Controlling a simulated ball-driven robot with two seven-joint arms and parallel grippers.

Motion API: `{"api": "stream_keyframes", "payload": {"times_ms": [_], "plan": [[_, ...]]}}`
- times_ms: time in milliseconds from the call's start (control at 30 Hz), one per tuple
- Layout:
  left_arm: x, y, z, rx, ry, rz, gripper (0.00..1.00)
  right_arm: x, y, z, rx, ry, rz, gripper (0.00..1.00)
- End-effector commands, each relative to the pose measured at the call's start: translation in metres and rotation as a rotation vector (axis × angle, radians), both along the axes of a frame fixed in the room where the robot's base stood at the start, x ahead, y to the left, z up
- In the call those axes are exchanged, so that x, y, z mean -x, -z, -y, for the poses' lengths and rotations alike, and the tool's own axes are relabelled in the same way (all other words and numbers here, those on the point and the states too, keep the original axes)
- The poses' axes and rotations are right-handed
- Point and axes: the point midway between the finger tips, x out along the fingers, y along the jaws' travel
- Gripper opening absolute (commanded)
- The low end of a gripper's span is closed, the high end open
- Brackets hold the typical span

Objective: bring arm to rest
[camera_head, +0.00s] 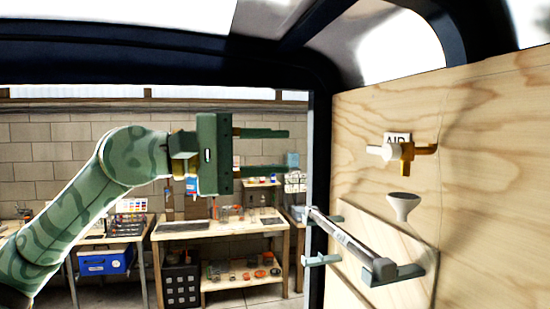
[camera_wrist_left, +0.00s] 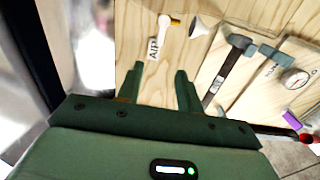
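My left arm comes in from the left in the head view, green with dark wavy markings. Its gripper (camera_head: 290,151) points right toward the plywood wall, with its two fingers apart and nothing between them. In the left wrist view the open fingers (camera_wrist_left: 160,85) show against bare plywood, below the AIR label (camera_wrist_left: 153,48). The gripper touches nothing that I can see. My right gripper is in neither view.
The wrist view also shows a round gauge (camera_wrist_left: 295,78). A workbench (camera_head: 222,229) stands behind.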

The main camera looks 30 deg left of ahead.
Motion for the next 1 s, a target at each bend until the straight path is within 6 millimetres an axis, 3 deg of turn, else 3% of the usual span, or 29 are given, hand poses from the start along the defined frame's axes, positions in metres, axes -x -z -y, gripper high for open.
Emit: {"api": "stream_keyframes", "payload": {"times_ms": [767, 867, 967, 1000], "plan": [[0.003, -0.002, 0.0, 0.046, 0.002, -0.033, 0.36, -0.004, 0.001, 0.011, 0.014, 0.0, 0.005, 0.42], [0.005, -0.015, -0.001, 0.217, 0.036, -0.111, 0.36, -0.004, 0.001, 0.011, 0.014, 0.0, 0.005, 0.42], [-0.012, -0.055, -0.035, 0.637, 0.112, -0.282, 0.36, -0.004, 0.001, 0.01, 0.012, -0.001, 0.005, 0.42], [-0.031, -0.063, -0.057, 0.874, 0.175, -0.391, 0.36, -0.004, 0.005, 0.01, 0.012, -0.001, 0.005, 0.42]]}}
